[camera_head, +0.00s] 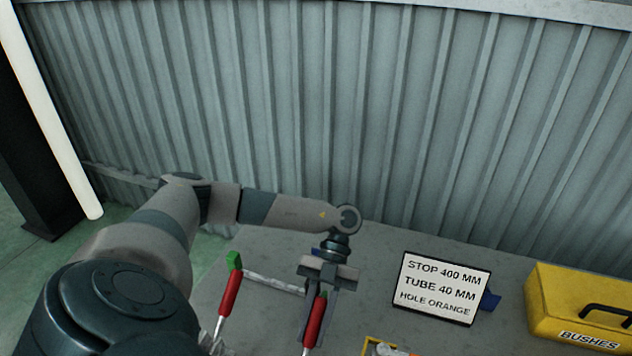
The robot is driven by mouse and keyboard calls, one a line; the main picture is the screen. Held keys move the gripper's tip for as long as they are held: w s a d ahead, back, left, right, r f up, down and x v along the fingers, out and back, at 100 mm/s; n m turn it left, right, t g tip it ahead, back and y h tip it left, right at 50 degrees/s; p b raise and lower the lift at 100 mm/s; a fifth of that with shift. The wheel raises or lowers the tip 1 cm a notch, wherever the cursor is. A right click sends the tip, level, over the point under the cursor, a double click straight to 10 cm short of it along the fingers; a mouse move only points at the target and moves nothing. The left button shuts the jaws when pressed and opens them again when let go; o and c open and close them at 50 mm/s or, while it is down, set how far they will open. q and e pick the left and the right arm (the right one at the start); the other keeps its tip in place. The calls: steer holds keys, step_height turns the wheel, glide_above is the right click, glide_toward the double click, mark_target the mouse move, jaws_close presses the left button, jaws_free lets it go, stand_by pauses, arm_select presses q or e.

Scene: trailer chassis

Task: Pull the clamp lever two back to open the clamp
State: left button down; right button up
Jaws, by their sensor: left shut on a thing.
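Two clamp levers with red grips show in the head view, at the bottom middle. The right-hand red lever (314,325) stands almost upright under my left gripper (318,292), which is shut on its upper end. I cannot read a number on either lever. The clamp bodies are cut off by the lower edge or hidden by my arm. My right gripper is not in view.
A sign (441,288) reading "STOP 400 MM, TUBE 40 MM, HOLE ORANGE" stands right of my left gripper. A yellow "BUSHES" box (560,309) is at the far right. A yellow-edged tray (368,345) shows at the bottom. A corrugated wall (400,120) closes off the grey bench (370,260) behind.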

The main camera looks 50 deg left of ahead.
arm_select(q)
steer(key=c, duration=1.6)
jaws_free()
steer(key=shift+o, duration=0.4)
steer(key=shift+w+f, duration=0.1)
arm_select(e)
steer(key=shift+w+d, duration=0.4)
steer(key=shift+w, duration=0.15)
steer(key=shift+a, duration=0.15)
arm_select(q)
steer(key=shift+w+a+r+b, duration=0.2)
steer(key=shift+w+r+b, duration=0.15)
steer(key=shift+w, duration=0.1)
steer(key=b+v, duration=0.3)
steer(key=v, duration=1.3)
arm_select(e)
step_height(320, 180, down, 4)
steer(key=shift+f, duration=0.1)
